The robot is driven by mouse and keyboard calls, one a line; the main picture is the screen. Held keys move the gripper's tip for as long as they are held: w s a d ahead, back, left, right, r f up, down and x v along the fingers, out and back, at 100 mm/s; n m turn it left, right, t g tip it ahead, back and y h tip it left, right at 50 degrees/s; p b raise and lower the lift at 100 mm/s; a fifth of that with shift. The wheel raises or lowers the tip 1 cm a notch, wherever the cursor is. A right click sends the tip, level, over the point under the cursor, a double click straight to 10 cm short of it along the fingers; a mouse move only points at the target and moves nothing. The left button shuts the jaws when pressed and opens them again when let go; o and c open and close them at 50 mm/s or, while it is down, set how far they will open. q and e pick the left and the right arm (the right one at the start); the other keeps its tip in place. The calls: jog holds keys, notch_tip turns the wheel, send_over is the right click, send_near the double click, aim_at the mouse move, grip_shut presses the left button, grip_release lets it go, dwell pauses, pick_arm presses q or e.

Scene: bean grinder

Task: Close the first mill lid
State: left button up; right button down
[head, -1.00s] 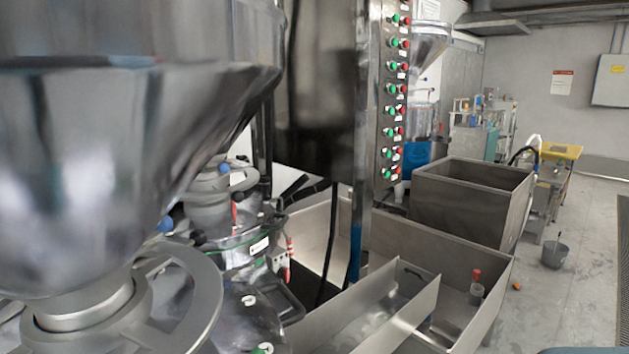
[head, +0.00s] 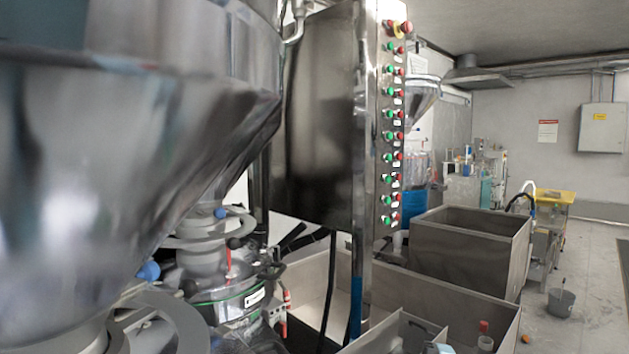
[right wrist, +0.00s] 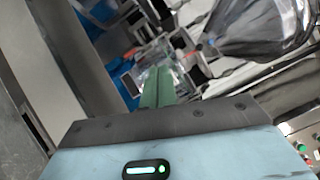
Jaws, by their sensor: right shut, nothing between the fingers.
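The large shiny steel hopper (head: 120,150) of the nearest mill fills the left of the head view. Below it, a grey ring-shaped part (head: 165,325) of that mill is cut off by the bottom edge. A second mill (head: 222,295) with a green-edged rim stands behind it. I cannot tell which part is the first mill lid or whether it is open. My right gripper (right wrist: 158,88) shows in the right wrist view with its green fingers shut together and empty. It does not show clearly in the head view. My left gripper is in neither view.
A tall control panel (head: 390,140) with red and green buttons stands mid-view. Steel bins (head: 465,255) stand to its right. A grey bucket (head: 561,302) is on the floor at the right, with open floor around it.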

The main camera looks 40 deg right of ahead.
jog(key=w+a+r+p, duration=0.2)
jog(key=w+a, duration=0.3)
jog(key=a, duration=0.3)
jog(key=shift+w+r+p, duration=0.15)
jog(key=shift+p, duration=0.5)
